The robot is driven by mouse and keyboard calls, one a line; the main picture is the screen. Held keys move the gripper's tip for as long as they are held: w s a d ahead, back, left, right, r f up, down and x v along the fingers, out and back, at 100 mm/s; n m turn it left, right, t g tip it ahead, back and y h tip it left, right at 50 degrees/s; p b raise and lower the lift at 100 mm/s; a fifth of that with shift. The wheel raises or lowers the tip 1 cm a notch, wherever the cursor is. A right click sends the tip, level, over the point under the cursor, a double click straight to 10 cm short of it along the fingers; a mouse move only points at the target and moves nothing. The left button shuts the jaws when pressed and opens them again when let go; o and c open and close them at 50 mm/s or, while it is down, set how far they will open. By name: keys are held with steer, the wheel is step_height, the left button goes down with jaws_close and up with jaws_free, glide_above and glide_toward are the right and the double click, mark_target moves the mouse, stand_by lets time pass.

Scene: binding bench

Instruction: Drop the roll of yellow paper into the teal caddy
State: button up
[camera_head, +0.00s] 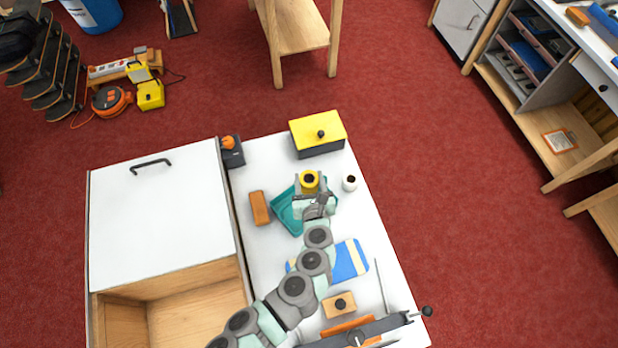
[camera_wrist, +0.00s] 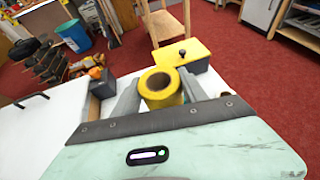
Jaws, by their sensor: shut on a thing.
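The roll of yellow paper (camera_head: 309,180) is held upright between the fingers of my gripper (camera_head: 312,193). It also shows in the wrist view (camera_wrist: 161,88), with one grey finger on each side of it and its open core toward the camera. The teal caddy (camera_head: 285,217) stands on the white bench top. In the head view my gripper and the roll are over the caddy's right part and hide some of it. The caddy is not visible in the wrist view. The height of the roll above the caddy is hard to tell.
A yellow-lidded box (camera_head: 318,137) stands behind the roll. A white roll (camera_head: 349,183) is close on the right, and an orange-brown block (camera_head: 260,208) on the left. A blue and cream item (camera_head: 350,262) lies in front.

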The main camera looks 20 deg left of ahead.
steer(key=shift+f+b, duration=0.55)
steer(key=shift+f, duration=0.4)
steer(key=shift+r, duration=0.1)
steer(key=o, duration=1.5)
steer(key=shift+c, duration=0.2)
steer(key=v, duration=1)
steer(key=shift+s, duration=0.4)
steer(key=shift+d+r, duration=0.1)
